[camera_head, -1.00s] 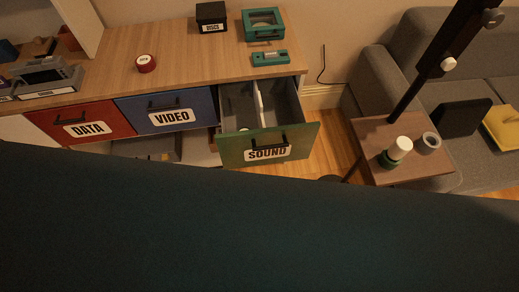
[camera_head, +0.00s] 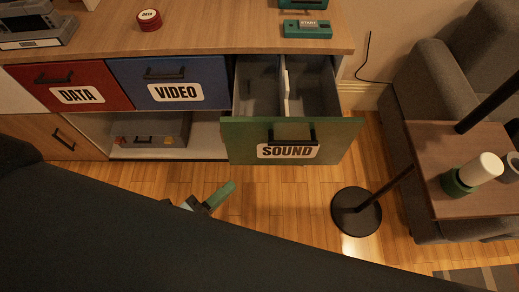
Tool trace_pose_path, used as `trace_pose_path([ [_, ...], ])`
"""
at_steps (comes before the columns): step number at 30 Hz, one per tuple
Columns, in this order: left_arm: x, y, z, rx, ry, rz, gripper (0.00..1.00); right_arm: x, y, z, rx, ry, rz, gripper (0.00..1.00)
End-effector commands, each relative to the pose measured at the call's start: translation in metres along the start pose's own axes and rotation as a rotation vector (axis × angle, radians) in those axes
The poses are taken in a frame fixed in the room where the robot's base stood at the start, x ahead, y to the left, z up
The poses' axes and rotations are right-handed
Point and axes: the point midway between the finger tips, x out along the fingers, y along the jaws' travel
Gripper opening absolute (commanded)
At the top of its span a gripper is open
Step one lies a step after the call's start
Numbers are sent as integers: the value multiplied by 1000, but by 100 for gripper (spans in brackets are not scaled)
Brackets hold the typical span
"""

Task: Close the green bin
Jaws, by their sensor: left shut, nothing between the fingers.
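The green bin (camera_head: 240,142) is a drawer labelled SOUND, pulled out from the cabinet, with a dark handle on its front. Its grey inside shows two compartments split by a divider, with a pale item standing by the divider. My left gripper (camera_head: 220,195) shows at the lower middle, below and to the left of the green front and apart from it in the picture. Its fingers look closed and empty; most of its arm is hidden behind the dark shape in the foreground. My right gripper is not in view.
The red DATA bin (camera_head: 35,92) and blue VIDEO bin (camera_head: 130,92) are shut. A green cassette (camera_head: 306,29) and a red round tin (camera_head: 149,20) lie on the cabinet top. A lamp base (camera_head: 356,212) and side table (camera_head: 450,140) stand right.

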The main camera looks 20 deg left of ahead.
Motion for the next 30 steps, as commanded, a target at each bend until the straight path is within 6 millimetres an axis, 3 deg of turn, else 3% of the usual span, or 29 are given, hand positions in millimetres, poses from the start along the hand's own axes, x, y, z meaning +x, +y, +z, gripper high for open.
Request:
trace_pose_path([
  [11, 11, -3, -1, 41, 17, -17, 0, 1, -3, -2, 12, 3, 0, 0],
  [28, 105, -5, -3, 39, 16, -17, 0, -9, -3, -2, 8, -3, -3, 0],
  [30, 112, -5, 5, 41, 15, -15, 0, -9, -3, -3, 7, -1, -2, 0],
])
